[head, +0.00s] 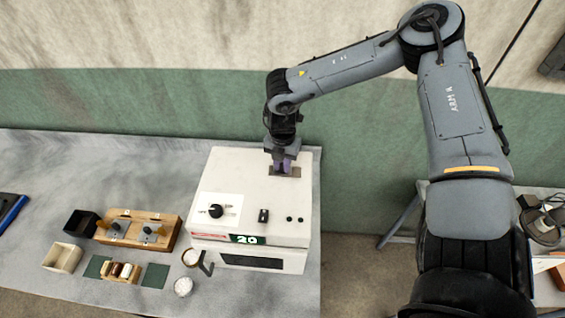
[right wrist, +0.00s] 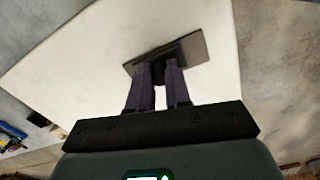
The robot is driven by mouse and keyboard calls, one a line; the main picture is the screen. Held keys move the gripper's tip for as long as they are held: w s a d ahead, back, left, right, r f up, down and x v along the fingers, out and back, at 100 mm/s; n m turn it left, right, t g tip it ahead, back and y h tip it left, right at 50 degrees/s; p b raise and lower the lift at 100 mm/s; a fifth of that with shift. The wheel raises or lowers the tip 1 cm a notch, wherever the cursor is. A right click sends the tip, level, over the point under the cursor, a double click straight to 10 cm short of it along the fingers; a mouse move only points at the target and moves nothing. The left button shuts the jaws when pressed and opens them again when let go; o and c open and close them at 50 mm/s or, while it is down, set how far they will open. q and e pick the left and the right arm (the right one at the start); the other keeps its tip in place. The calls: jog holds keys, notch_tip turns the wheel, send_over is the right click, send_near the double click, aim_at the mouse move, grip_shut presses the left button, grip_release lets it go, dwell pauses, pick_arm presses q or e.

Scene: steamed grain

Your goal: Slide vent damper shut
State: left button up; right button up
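The vent damper (head: 293,172) is a dark flat plate on the white top of the steamer box (head: 232,170), near its back right. It also shows in the right wrist view (right wrist: 196,48), with a darker raised bar across it. My right gripper (head: 285,168) points down at the damper, its purple fingertips at the plate. In the right wrist view the two fingers (right wrist: 160,72) stand close together with a narrow gap between them. They hide part of the bar, so I cannot tell whether they grip it. My left gripper is not in view.
The table's left back is clear.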

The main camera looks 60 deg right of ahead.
aim_at(292, 172)
grip_shut()
jog(key=shift+s, duration=0.1)
jog(key=shift+s+d+r+p, duration=0.15)
jog(key=shift+s+d, duration=0.15)
jog(key=shift+s, duration=0.3)
jog(key=shift+s+d+f+p, duration=0.15)
jog(key=shift+s+d, duration=0.15)
jog(key=shift+s, duration=0.4)
jog(key=shift+o, duration=0.8)
grip_release()
jog(key=o, duration=0.4)
jog(key=shift+s+d, duration=0.1)
jog(key=shift+s, duration=0.05)
jog(key=shift+o, duration=0.2)
